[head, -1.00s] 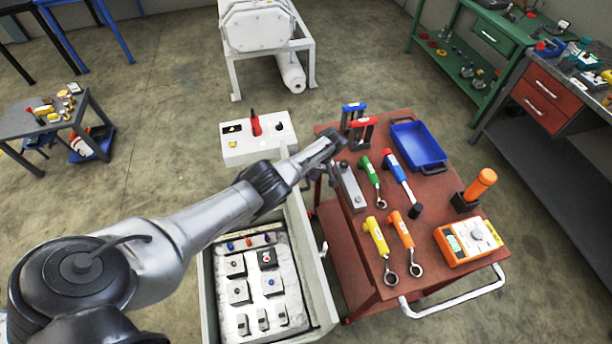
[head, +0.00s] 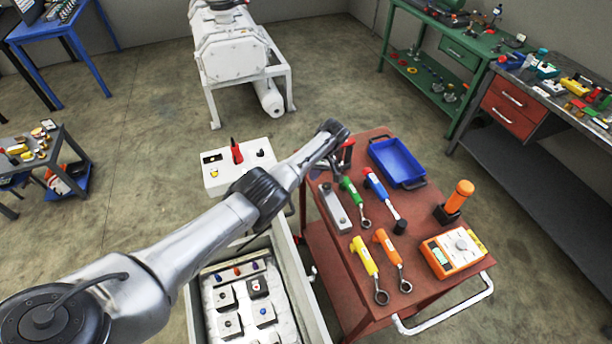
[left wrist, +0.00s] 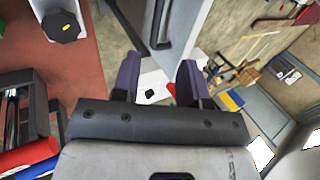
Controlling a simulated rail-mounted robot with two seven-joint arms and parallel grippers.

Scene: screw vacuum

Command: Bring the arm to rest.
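My left arm reaches from the lower left of the head view over the open white cabinet. Its gripper (head: 335,140) is at the back left corner of the red trolley (head: 325,240), in front of a red-handled tool there. In the left wrist view the two dark purple fingers (left wrist: 158,75) stand apart with nothing between them; a white box and a red part show beyond. Whether the gripper touches the tool cannot be told from the head view. My right gripper is not in view.
The open cabinet (head: 310,310) and white control box (head: 237,172) lie below and beside the arm. A white pump (head: 232,60) stands behind. Benches stand at both sides; open floor lies between.

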